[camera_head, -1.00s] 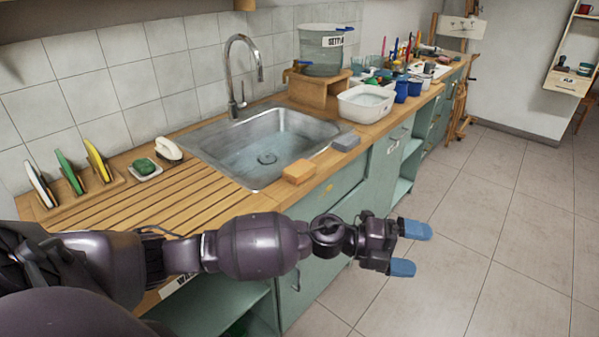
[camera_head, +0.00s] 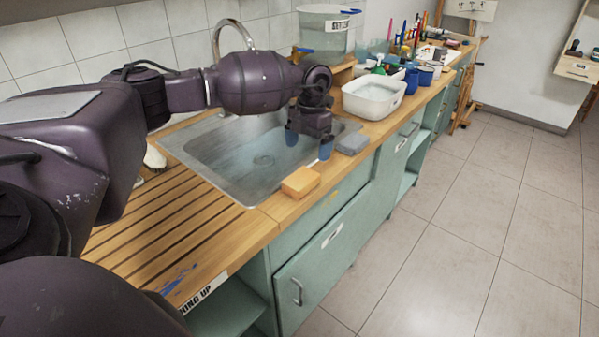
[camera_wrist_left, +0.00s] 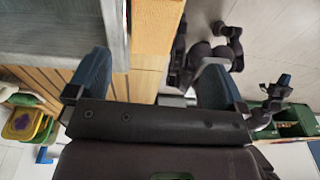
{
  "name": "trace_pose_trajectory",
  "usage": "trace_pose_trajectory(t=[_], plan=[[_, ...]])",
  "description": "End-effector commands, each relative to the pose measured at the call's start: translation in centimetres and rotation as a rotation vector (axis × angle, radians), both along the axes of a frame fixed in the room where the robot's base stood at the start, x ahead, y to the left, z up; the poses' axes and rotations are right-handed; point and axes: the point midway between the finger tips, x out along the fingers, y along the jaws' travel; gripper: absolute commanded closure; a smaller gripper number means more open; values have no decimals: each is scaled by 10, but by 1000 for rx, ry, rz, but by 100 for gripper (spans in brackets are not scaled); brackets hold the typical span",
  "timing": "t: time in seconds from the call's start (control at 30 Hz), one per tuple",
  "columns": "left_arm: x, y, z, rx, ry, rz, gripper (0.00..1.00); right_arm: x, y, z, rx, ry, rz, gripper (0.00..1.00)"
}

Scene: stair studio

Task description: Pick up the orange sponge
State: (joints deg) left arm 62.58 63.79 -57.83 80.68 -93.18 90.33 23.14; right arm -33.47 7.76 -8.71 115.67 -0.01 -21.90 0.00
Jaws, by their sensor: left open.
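The orange sponge (camera_head: 300,182) lies flat on the wooden counter by the front rim of the sink, in the head view. My left gripper (camera_head: 309,143) is open and empty, with blue fingertips pointing down over the sink's front right part. It is above and behind the sponge, apart from it. In the left wrist view the open left gripper (camera_wrist_left: 155,80) has nothing between its fingers, and I cannot make out the sponge there. A dark part with a blue tip at the right of that view looks like my right gripper (camera_wrist_left: 282,86), too small to read.
The metal sink (camera_head: 225,165) is behind the sponge. A white basin (camera_head: 373,100), blue cups (camera_head: 412,80) and a clear tank (camera_head: 322,32) stand farther along. The slatted drainboard (camera_head: 160,225) is left.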

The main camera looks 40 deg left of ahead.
Motion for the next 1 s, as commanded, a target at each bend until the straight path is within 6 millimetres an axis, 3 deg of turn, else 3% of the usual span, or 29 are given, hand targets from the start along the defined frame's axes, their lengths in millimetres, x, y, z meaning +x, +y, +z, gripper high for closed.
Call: trace_pose_trajectory(t=[0.23,0.53,0.77,1.0], plan=[[-1,10,-1,38,12,12,2,-2,-3,-1,-8,4,4,100],[-6,10,-41,35,12,12,2,-5,-6,-5,-15,13,6,100],[-9,9,-54,35,10,11,2,-3,-5,-3,-14,8,6,100],[-21,3,-81,33,12,9,2,-1,-3,0,-7,1,2,100]])
